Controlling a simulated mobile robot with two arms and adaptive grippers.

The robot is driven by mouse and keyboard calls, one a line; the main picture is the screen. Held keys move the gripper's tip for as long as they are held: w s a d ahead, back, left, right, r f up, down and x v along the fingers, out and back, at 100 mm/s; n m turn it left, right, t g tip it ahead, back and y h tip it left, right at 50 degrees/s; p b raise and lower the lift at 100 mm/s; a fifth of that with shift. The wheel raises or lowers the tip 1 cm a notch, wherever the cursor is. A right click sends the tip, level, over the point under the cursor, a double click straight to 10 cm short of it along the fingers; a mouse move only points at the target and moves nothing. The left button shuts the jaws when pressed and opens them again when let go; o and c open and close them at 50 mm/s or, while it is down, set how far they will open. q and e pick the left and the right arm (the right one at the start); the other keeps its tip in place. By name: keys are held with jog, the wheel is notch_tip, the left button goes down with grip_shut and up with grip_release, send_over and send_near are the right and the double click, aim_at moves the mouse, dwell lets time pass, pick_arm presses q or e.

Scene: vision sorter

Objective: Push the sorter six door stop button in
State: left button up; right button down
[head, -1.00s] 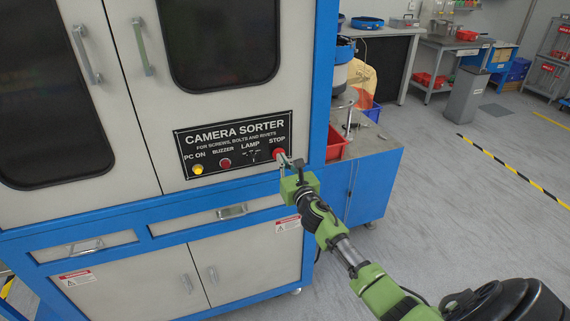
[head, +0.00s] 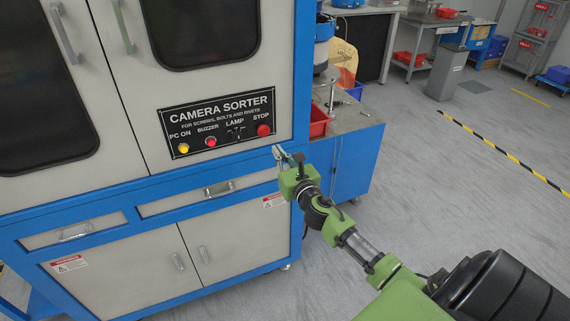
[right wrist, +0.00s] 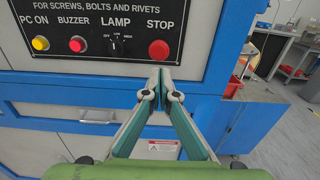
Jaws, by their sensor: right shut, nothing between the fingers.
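The red STOP button (head: 263,130) is at the right end of the black CAMERA SORTER panel (head: 218,120) on the cabinet front. It also shows in the right wrist view (right wrist: 159,50), uncovered, above the fingertips. My right gripper (head: 277,150) is shut and empty, below and a little right of the button, apart from it. In the right wrist view its fingertips (right wrist: 160,80) meet just below the panel's lower edge. How far they are from the cabinet front is hard to tell. My left gripper is not in view.
The panel also holds a yellow PC ON button (head: 183,148), a red BUZZER button (head: 211,142) and a LAMP knob (head: 237,132). A side table (head: 360,118) with a red bin (head: 319,122) stands right of the cabinet. The floor at right is open.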

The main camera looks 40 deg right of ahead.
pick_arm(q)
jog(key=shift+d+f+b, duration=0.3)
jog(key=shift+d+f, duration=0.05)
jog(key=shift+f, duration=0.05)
pick_arm(e)
jog(key=v, duration=0.5)
jog(key=shift+a+r, duration=0.15)
jog(key=shift+r, duration=0.1)
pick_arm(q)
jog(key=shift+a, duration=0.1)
pick_arm(e)
jog(key=shift+s, duration=0.1)
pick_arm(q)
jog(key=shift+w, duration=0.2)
